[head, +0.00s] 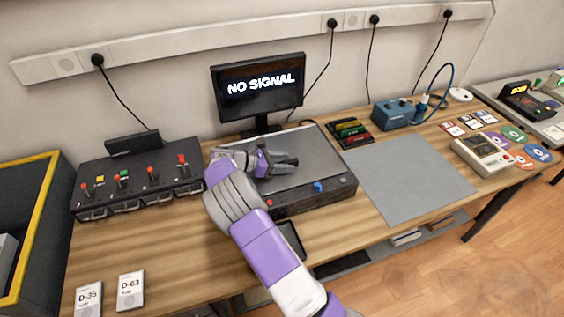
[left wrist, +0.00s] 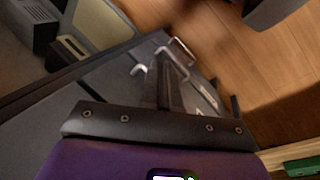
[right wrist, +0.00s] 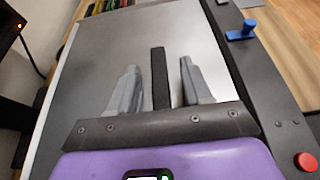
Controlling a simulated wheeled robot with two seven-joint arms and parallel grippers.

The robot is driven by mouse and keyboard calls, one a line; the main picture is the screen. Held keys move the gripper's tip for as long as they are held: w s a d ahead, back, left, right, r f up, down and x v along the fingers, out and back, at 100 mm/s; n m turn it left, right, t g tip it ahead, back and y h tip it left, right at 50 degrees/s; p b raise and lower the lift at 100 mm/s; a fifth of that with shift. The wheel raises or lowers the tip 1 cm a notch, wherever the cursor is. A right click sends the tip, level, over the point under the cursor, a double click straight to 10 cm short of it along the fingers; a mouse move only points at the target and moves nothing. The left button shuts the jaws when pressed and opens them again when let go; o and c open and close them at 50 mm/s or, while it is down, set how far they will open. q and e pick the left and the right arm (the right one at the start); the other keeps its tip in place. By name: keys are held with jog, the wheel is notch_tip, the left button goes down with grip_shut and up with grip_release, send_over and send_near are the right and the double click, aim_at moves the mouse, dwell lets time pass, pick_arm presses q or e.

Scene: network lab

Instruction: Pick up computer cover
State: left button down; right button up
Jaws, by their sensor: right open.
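The computer cover (head: 316,146) is the flat grey metal top of a wide dark computer case (head: 320,194) on the desk. It also fills much of the right wrist view (right wrist: 95,60). My right gripper (head: 291,161) is over the cover with its fingers spread; in the right wrist view (right wrist: 160,80) a dark bar stands between them, and I cannot tell whether it belongs to the cover. Contact with the cover cannot be made out. My left gripper (left wrist: 163,85) shows only in the left wrist view, dim, beside silver handles, away from the cover.
A monitor (head: 258,84) stands behind the case. A black switch box (head: 140,182) is to its left, a clear grey mat (head: 412,180) to its right. A yellow-edged dark bin (head: 30,230) is at far left. Two labelled cards (head: 131,290) lie at the front left.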

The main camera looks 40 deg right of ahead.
jog(key=shift+d+f, duration=0.1)
jog(key=shift+d, duration=0.1)
grip_shut()
dwell(0.3)
